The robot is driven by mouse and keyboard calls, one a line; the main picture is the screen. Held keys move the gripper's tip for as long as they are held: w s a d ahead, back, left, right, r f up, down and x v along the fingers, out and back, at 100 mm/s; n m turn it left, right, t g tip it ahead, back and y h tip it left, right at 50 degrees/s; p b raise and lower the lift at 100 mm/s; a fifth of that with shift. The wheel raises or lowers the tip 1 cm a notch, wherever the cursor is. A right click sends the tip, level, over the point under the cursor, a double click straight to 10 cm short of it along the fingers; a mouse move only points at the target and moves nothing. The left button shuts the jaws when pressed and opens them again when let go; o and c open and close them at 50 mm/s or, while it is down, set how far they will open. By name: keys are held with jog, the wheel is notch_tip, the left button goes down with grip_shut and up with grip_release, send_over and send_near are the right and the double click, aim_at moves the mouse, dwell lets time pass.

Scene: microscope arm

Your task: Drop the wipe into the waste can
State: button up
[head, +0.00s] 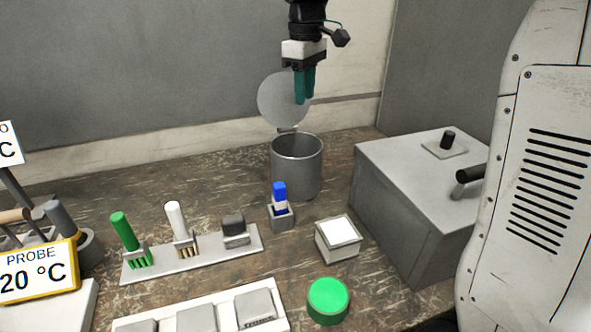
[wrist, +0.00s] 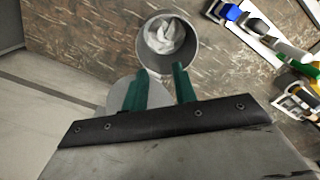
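The waste can (head: 297,170) is a grey metal cylinder near the back of the bench, with its round lid (head: 279,100) standing open behind it. The wrist view shows the can (wrist: 141,48) from above, with the crumpled white wipe (wrist: 167,37) inside it. The wipe is hidden in the head view. My gripper (head: 303,101) points down above the can, in front of the lid. In the wrist view its two green fingers (wrist: 160,70) are apart, with nothing between them.
A grey box (head: 400,185) with a handle stands right of the can. A blue-capped item in a holder (head: 281,218), a white-topped block (head: 338,240) and a green round pot (head: 328,301) are in front. A brush rack (head: 205,259) lies to the left.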

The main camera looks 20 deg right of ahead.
jog(key=o, duration=1.3)
jog(key=shift+r, duration=2.75)
jog(key=shift+r, duration=0.1)
notch_tip(320, 180, up, 8)
jog(key=shift+f, duration=0.2)
